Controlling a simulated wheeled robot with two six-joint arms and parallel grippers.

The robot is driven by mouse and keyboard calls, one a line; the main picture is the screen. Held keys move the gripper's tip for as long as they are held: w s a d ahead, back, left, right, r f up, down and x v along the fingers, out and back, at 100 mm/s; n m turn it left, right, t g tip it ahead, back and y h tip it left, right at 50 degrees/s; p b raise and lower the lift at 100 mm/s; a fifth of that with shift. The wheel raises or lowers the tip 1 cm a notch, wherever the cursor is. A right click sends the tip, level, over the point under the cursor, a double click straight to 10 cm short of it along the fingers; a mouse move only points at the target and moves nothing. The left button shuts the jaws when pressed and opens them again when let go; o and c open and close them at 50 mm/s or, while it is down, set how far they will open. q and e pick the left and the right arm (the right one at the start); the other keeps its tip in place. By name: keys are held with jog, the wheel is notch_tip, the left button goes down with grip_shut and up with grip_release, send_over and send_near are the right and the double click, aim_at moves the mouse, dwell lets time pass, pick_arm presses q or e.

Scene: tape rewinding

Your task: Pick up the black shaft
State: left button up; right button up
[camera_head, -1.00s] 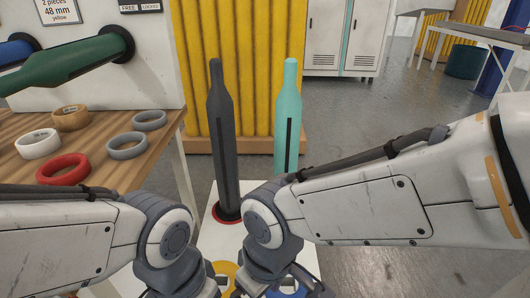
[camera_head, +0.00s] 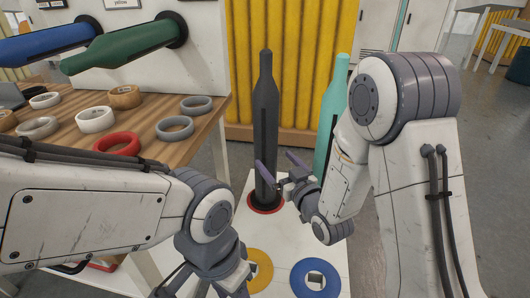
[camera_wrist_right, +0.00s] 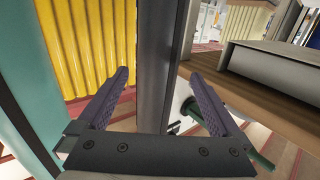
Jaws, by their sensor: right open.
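The black shaft (camera_head: 265,115) stands upright on the white stand, its foot in a red ring (camera_head: 265,208). My right gripper (camera_head: 281,166) is open at the lower part of the shaft, with one purple finger in front of it in the head view. In the right wrist view the shaft (camera_wrist_right: 156,70) shows between the two spread fingers (camera_wrist_right: 160,74); whether they touch it I cannot tell. My left gripper (camera_head: 225,284) is low at the bottom edge of the head view, its fingers mostly hidden or cut off.
A teal shaft (camera_head: 335,100) stands right of the black one, partly behind my right arm. The white stand (camera_head: 292,250) also bears a yellow ring (camera_head: 258,272) and a blue ring (camera_head: 315,282). A wooden table (camera_head: 165,157) with several tape rolls stands left, below green and blue spindles.

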aim_at(271, 153)
jog(key=shift+w+r, duration=0.1)
jog(key=shift+w, duration=0.2)
jog(key=x, duration=0.4)
jog(key=shift+w+a+r, duration=0.1)
jog(key=shift+w, duration=0.1)
jog(key=shift+r+b+x, duration=0.2)
jog(key=shift+b+x, duration=0.6)
jog(key=shift+x, duration=1.95)
grip_shut()
jog(key=shift+r, duration=0.3)
